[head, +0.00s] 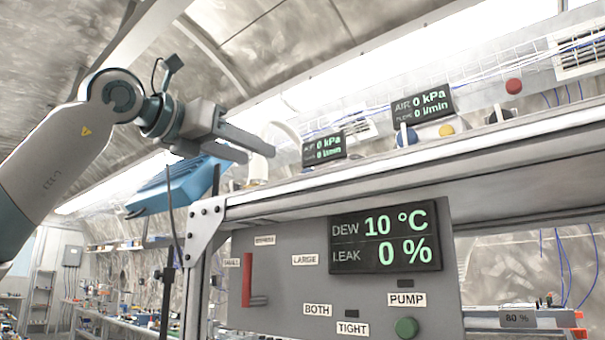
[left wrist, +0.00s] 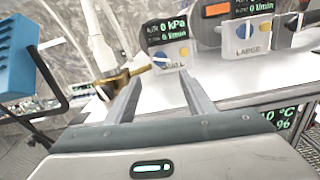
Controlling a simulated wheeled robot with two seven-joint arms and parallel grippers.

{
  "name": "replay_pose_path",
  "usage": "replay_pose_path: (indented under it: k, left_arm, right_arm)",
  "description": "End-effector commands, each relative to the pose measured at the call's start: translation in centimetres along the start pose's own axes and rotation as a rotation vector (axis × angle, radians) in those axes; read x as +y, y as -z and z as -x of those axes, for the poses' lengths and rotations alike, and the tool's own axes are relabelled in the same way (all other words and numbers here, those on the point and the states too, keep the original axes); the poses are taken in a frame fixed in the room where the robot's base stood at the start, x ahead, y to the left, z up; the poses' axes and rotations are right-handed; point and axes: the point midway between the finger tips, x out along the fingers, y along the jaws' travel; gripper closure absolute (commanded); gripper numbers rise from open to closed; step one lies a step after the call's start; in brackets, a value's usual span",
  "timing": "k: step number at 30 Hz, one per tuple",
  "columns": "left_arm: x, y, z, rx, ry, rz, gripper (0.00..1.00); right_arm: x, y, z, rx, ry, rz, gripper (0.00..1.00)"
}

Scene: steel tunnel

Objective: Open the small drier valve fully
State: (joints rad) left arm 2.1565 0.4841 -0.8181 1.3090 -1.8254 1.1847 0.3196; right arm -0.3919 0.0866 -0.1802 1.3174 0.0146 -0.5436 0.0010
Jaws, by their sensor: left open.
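In the left wrist view, a brass-coloured valve with a lever (left wrist: 122,77) stands just beyond my left finger, in front of the small unit. That unit has a display (left wrist: 166,30) reading 0 kPa, a blue knob, a yellow knob and a partly covered label that seems to read SMALL. In the head view its display (head: 324,148) shows above the shelf edge; I cannot make out the valve there. My left gripper (head: 256,152) is open and empty, above the shelf's left end. Its fingers also show in the left wrist view (left wrist: 162,80). My right gripper is out of view.
The LARGE unit (left wrist: 253,38) stands to the right of the small one. Below the shelf (head: 400,155) is a grey panel (head: 285,300) with a red handle (head: 247,280), a green button (head: 406,327) and a 10 °C, 0 % display (head: 386,238). A blue box (head: 180,185) is close by my left gripper.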

Motion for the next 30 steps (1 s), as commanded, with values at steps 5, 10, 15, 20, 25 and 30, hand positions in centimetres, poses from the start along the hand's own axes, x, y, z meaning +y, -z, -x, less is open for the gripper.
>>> replay_pose_path:
  k: [5, 10, 15, 20, 25, 30]
  left_arm:
    - [0.0, -0.2, -2.4, 0.002, 0.001, 0.000, 0.51]
    - [-0.1, -0.2, -5.4, 0.003, 0.002, 0.001, 0.51]
    - [0.0, -0.2, -8.5, 0.004, 0.001, 0.002, 0.51]
    - [0.0, -0.3, -11.3, 0.002, 0.000, 0.002, 0.51]
    - [0.0, -0.2, -13.9, 0.002, 0.001, 0.001, 0.51]
    - [0.0, -0.1, -15.3, 0.001, 0.000, 0.001, 0.51]
  right_arm:
    - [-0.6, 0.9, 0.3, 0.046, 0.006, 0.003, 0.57]
    - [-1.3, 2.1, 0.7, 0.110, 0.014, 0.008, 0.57]
    - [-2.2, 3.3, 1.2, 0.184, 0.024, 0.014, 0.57]
    - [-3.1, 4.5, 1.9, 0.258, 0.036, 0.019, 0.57]
    - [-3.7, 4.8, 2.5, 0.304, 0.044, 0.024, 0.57]
    - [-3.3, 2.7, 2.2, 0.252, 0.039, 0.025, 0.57]
